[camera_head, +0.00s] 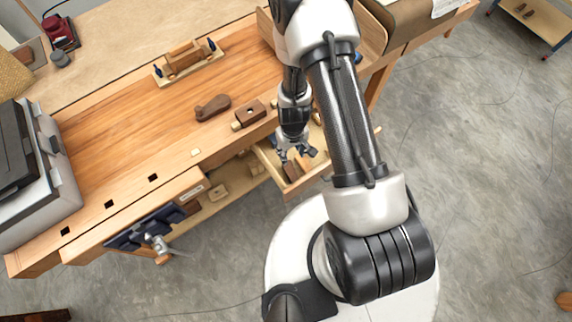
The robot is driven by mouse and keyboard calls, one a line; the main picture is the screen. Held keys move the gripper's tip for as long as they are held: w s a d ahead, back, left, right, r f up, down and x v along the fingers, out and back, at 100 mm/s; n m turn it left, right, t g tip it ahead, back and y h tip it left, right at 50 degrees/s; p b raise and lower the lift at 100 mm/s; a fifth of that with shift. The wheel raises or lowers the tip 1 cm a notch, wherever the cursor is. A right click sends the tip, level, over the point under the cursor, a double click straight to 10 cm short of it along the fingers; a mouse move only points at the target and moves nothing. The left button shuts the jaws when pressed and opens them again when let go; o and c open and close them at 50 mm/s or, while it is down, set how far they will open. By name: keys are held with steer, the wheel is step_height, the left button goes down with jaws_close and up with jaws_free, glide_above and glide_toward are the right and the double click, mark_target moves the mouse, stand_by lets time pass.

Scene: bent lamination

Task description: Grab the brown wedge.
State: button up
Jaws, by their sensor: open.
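My gripper (297,156) is open and points down over the open wooden drawer (273,174) at the front of the workbench. A brown piece (293,171) lies in the drawer just below the fingers. It looks like the brown wedge, but it is small and partly hidden, so its exact shape is hard to tell. I see nothing held between the fingers. The gap between the fingers and the piece cannot be judged from this view. My arm hides part of the drawer's right side.
The workbench top (120,150) holds a dark brown curved piece (212,106), a brown block (249,114) and a wooden jig (187,62). A grey case (50,165) stands at the left. A vise (150,232) juts from the front. Open floor (470,150) lies to the right.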

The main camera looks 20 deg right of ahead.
steer(key=b, duration=1.1)
glide_above(291, 170)
steer(key=f, duration=1.1)
steer(key=shift+s+f, duration=0.1)
steer(key=shift+s, duration=0.1)
step_height(291, 170, down, 6)
steer(key=b, duration=0.5)
steer(key=shift+w+f, duration=0.1)
steer(key=shift+c, duration=0.2)
steer(key=c, duration=0.8)
